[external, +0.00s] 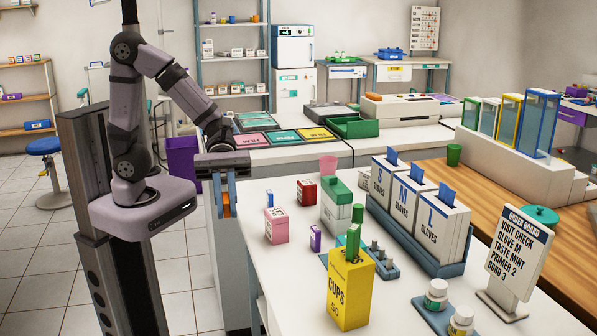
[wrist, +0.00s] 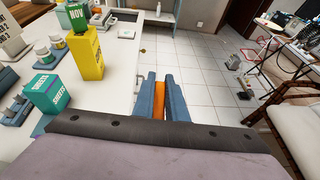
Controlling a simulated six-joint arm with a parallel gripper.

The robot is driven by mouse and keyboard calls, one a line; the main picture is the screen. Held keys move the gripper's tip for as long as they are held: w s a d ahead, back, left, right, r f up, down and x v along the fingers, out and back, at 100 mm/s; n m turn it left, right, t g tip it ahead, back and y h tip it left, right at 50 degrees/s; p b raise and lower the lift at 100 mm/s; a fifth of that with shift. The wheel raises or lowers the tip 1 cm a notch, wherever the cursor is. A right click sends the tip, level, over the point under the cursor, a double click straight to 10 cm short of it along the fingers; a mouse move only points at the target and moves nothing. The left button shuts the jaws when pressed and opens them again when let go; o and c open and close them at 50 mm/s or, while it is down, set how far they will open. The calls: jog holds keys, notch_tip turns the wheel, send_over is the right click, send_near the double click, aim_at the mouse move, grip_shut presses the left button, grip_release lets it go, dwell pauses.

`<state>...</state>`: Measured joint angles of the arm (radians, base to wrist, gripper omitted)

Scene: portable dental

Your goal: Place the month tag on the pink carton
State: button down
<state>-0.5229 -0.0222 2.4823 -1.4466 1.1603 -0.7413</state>
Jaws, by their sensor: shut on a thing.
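My gripper (external: 229,203) hangs beside the left edge of the white counter, its two blue-grey fingers shut on a thin orange piece (external: 226,204). The orange piece also shows between the fingers in the wrist view (wrist: 160,98). No lettering shows on it, so I cannot tell from the picture whether it is the month tag. The pink carton (external: 276,228) stands on the counter to the right of my gripper, apart from it. A small blue tag (external: 269,199) shows upright at its top left. The pink carton is not seen in the wrist view.
A yellow cups carton (external: 350,290) with a green tag (external: 353,241) on top stands near the counter's front. A small purple box (external: 315,238), a red box (external: 307,190) and glove boxes (external: 428,225) stand nearby. Tiled floor (wrist: 205,70) lies beyond the counter edge.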

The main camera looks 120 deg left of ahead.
jog(key=w+a+n+t+y, duration=0.2)
jog(key=w+a, duration=0.1)
jog(key=a, duration=0.9)
jog(key=n+t+y, duration=0.3)
jog(key=n+y, duration=0.4)
send_over(282, 192)
jog(key=f, duration=0.5)
jog(key=shift+a+f, duration=0.15)
jog(key=shift+a, duration=0.05)
jog(key=shift+f, duration=0.1)
jog(key=shift+f+p, duration=0.5)
jog(key=shift+f, duration=4.2)
jog(key=shift+f, duration=0.2)
